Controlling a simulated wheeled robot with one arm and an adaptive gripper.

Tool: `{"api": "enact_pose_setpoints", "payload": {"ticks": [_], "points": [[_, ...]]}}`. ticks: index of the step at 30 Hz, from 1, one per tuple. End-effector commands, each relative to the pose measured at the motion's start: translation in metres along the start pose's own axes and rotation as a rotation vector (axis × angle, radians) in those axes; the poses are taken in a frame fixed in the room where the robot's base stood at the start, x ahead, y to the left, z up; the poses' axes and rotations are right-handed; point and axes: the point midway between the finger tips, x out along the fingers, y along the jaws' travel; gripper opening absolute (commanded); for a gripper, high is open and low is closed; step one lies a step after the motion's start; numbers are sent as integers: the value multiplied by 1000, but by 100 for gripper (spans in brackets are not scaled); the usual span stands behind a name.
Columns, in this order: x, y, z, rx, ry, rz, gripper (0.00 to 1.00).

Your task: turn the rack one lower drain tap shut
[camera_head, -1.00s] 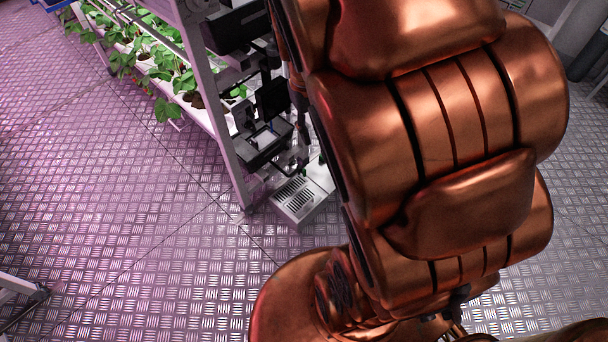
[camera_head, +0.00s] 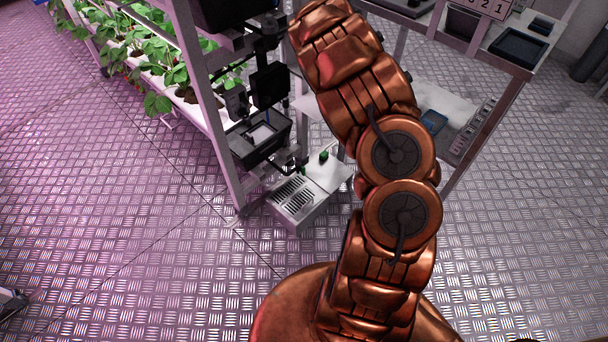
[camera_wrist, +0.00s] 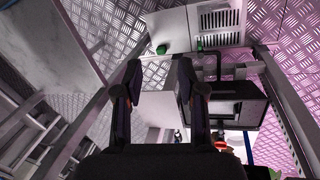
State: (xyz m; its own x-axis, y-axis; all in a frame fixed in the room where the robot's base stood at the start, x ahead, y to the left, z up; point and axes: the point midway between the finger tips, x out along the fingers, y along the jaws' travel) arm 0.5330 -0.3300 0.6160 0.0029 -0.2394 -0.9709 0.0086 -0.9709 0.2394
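The rack (camera_head: 215,125) stands at the left of the head view, with plant gutters and dark equipment on its end post. Low on that end is a grey slotted box (camera_head: 296,200), with a small green part (camera_head: 300,169) beside the black pipework and a green knob (camera_head: 323,155) on the pale top. I cannot tell for certain which is the lower drain tap, or its handle's angle. In the wrist view the green knob (camera_wrist: 161,49) and other green part (camera_wrist: 200,45) lie beyond the fingertips. My gripper (camera_wrist: 158,75) is open and empty, apart from both; the head view does not show it.
A dark tray unit (camera_head: 262,138) and black piping (camera_head: 270,85) hang on the rack end above the box. A metal bench (camera_head: 500,75) with trays stands to the right. The patterned metal floor (camera_head: 150,270) is clear in front.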

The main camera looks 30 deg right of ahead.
Motion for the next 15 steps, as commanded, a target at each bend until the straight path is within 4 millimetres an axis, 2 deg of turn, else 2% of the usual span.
{"api": "enact_pose_setpoints", "payload": {"ticks": [1,3,8,15], "points": [[33,-2,-5,-17,6,-13,40],[64,-4,-12,-39,24,-28,40],[133,-17,-30,-91,76,-74,40],[223,-52,-57,-147,191,-161,40]]}}
